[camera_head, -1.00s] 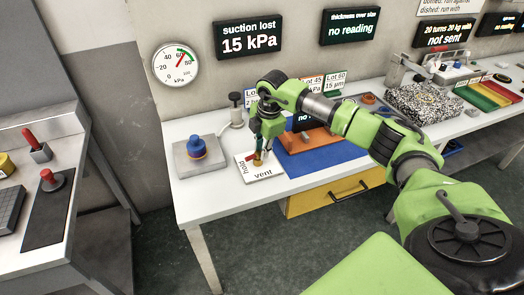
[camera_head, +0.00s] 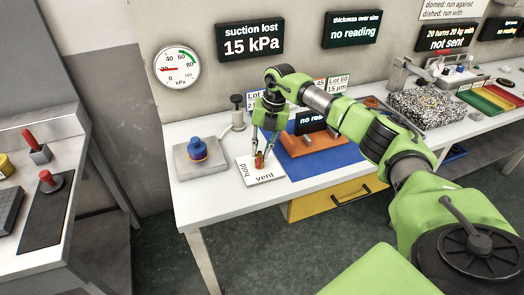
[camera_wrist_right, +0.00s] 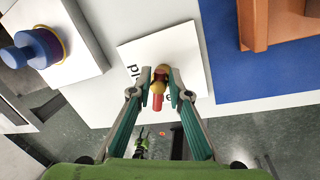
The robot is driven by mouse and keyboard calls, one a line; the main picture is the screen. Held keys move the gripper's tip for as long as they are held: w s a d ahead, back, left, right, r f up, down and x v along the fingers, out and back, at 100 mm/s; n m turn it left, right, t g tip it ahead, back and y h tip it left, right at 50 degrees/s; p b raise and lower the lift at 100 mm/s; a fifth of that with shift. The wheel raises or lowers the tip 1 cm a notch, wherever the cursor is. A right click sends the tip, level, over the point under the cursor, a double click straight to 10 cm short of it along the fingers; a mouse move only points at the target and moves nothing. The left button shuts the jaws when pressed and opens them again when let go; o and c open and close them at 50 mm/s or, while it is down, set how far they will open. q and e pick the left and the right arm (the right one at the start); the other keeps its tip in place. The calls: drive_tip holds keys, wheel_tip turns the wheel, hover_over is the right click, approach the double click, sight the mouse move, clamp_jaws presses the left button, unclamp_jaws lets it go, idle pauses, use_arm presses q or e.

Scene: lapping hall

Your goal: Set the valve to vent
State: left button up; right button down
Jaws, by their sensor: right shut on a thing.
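The valve is a white plate (camera_head: 262,178) on the bench, marked "hold" on its left edge and "vent" on its front edge. A brass hub with a red handle (camera_head: 259,158) stands on it. My right gripper (camera_head: 262,152) is down over the plate, shut on the handle. My left gripper is not in view.
A round gauge (camera_head: 177,67) has its needle at the low end. A wall display (camera_head: 249,40) reads "suction lost 15 kPa". A blue knob on a grey block (camera_head: 197,150) is left of the valve; an orange fixture (camera_head: 300,143) on a blue mat (camera_head: 325,163) is right.

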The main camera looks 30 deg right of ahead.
drive_tip(key=n, duration=0.4)
drive_tip(key=shift+w+a+n+g+b, duration=0.2)
drive_tip(key=shift+n+g+b, duration=0.1)
drive_tip(key=shift+g, duration=0.1)
idle(0.4)
drive_tip(key=c, duration=1.9)
unclamp_jaws()
drive_tip(key=shift+r, duration=0.1)
wheel_tip(320, 180, up, 12)
drive_tip(key=d, duration=0.2)
drive_tip(key=shift+s+d+f, duration=0.15)
drive_tip(key=shift+s+f, duration=0.05)
drive_tip(key=shift+s, duration=0.05)
